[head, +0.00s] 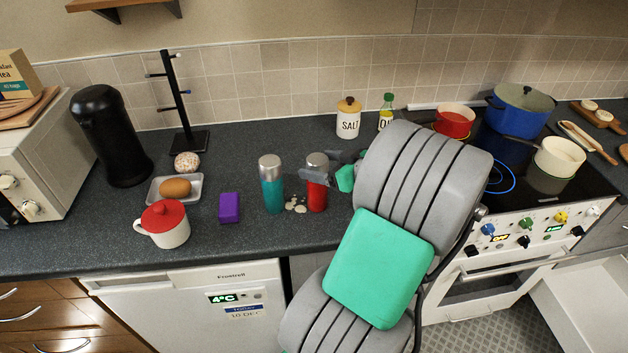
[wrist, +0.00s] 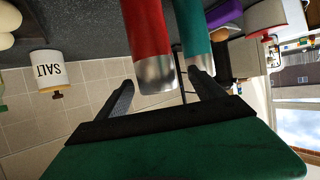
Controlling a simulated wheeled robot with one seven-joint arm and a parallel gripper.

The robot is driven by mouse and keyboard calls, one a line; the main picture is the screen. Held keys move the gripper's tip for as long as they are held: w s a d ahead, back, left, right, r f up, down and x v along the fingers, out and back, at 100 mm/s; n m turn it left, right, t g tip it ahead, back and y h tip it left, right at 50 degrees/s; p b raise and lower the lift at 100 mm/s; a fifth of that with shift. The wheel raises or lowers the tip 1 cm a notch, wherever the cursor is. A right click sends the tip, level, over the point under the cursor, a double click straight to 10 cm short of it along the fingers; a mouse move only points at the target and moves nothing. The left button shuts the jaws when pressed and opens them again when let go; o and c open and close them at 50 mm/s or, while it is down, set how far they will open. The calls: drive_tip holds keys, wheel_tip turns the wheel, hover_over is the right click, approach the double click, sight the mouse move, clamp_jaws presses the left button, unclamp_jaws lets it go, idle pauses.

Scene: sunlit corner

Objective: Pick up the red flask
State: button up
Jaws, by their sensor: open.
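The red flask (head: 317,196) stands upright on the dark counter, with a silver cap. My gripper (head: 318,172) is at its upper part, reaching in from the right, and partly covers it. In the wrist view the red flask (wrist: 150,28) appears upside down between the two open fingers of my gripper (wrist: 161,78). I cannot tell whether either finger touches it. A teal flask (head: 272,192) with a silver cap stands close on its left. In the wrist view the right fingertip overlaps the cap of the teal flask (wrist: 195,38).
Small pale pebbles (head: 296,206) lie between the flasks. A purple block (head: 229,208), a red-lidded mug (head: 166,226) and a tray (head: 157,196) with an egg-like object stand left. A salt jar (head: 348,122) stands behind. The stove with pots (head: 521,110) is right.

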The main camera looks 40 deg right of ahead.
drive_tip(key=p+x, duration=0.1)
drive_tip(key=x, duration=0.3)
drive_tip(key=shift+w+d+f+p, duration=0.1)
drive_tip(key=shift+w+d+p, duration=0.05)
drive_tip(key=shift+w+p, duration=0.25)
clamp_jaws()
idle(0.4)
